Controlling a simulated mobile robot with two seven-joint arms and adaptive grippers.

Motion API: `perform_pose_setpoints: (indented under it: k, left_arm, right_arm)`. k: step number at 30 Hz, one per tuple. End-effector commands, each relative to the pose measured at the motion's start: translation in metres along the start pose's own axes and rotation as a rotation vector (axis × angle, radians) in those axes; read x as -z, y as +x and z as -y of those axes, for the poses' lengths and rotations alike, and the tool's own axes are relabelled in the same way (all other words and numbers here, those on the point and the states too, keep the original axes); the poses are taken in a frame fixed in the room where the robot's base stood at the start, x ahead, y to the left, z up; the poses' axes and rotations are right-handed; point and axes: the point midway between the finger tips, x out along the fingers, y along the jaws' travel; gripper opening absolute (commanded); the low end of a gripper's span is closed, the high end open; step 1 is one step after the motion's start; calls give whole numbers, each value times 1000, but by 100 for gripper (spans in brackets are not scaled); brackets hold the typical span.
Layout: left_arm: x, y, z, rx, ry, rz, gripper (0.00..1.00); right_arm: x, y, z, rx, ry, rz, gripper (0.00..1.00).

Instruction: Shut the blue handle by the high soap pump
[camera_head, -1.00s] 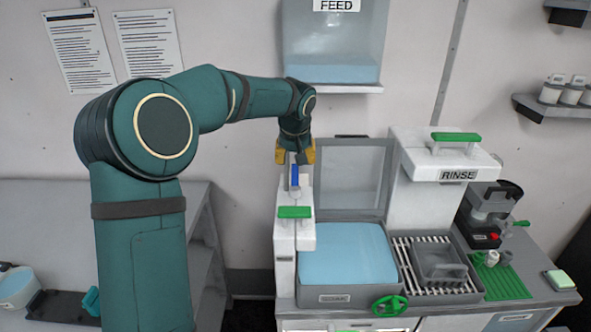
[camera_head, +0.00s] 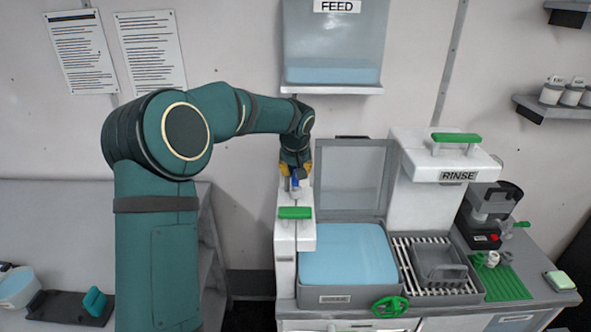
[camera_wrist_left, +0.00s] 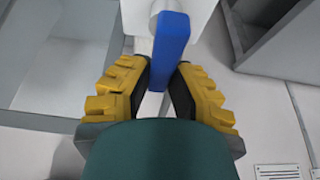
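The blue handle (camera_head: 295,186) stands at the back of the white soap pump column, above the green handle (camera_head: 295,212). My left gripper (camera_head: 295,172) is right at it, coming down from behind and above. In the left wrist view the blue handle (camera_wrist_left: 171,45) lies in line with the gap between the yellow fingers of my left gripper (camera_wrist_left: 166,78). The fingers are spread, one on each side of it; whether a black pad touches it I cannot tell. The handle's upper part is hidden by the gripper in the head view. My right gripper is not in view.
The soap basin (camera_head: 345,299) with its raised lid (camera_head: 350,180) is right of the column. The FEED tank (camera_head: 333,45) hangs above. The rinse tower (camera_head: 425,205) stands further right. A grey shelf unit (camera_head: 205,245) is at the left, partly behind my arm.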

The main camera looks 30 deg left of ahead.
Motion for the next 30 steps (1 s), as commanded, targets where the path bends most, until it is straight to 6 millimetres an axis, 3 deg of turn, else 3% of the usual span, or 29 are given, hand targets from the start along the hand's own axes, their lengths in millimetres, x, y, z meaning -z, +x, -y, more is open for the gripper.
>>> perform_pose_setpoints:
  k: [14,30]
  left_arm:
    - [0,1,0,-19,50,2,0]
    - [-2,0,-4,-187,448,6,0]
  right_arm:
    - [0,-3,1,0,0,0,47]
    - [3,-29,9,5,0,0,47]
